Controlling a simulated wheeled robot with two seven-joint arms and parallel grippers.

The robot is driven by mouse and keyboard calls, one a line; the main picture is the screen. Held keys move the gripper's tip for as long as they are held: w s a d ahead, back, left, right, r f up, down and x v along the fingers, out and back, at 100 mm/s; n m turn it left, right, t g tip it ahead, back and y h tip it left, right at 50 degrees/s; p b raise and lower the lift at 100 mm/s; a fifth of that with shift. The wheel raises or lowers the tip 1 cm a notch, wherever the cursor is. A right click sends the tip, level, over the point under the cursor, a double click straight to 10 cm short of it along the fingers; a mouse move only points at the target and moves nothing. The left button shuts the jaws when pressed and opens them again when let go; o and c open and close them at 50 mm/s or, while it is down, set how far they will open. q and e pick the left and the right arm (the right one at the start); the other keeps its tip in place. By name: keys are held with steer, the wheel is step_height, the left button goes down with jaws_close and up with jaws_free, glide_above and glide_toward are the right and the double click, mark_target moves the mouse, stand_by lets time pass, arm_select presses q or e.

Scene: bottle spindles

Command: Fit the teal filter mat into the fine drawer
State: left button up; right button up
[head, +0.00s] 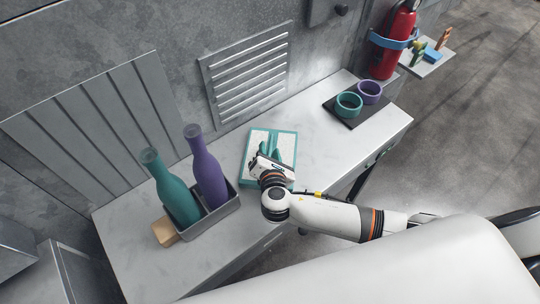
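The teal filter mat (285,143), a pale panel with a teal frame, lies on the white table near the wall vent. My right gripper (264,160) is over its near half and hides part of it. A teal upright part of the mat shows at the fingers. I cannot tell whether the fingers are closed on it. No open drawer shows. A dark handle or edge (376,164) is under the table's right front, and I cannot tell if it belongs to the fine drawer. My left gripper is not in view.
A grey rack (217,216) with a teal bottle (171,190) and a purple bottle (206,170) stands left, beside a wooden block (165,232). A dark tray (348,119) holds a teal ring and a purple ring at right. The tabletop between is clear.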

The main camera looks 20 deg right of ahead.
jaws_close()
stand_by(0.3)
